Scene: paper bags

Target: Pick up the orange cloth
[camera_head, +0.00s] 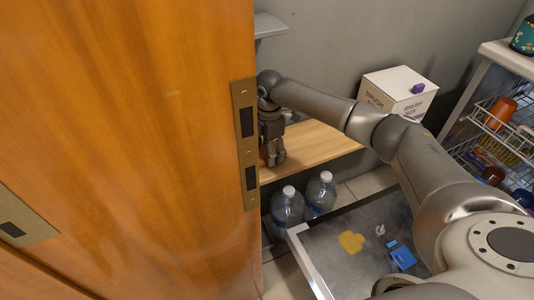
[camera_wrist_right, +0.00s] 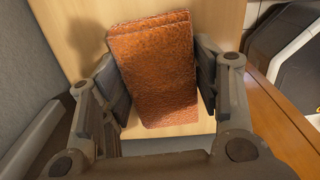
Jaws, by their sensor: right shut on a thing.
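The orange cloth (camera_wrist_right: 155,75) is a folded, rough-textured rectangle between the fingers of my right gripper (camera_wrist_right: 160,88) in the right wrist view. My right gripper is shut on it, with one finger against each side. In the head view my right gripper (camera_head: 271,150) points down at a wooden shelf (camera_head: 318,146), partly hidden by the door edge. The cloth is mostly hidden there. I cannot tell whether it still touches the shelf. My left gripper is not in view.
A large wooden door (camera_head: 130,120) fills the left of the head view. Two water bottles (camera_head: 288,208) stand below the shelf. A white box (camera_head: 400,88) is behind my right arm. A wire rack (camera_head: 500,130) stands at right. A grey-topped surface (camera_head: 330,240) holds a yellow patch and blue item.

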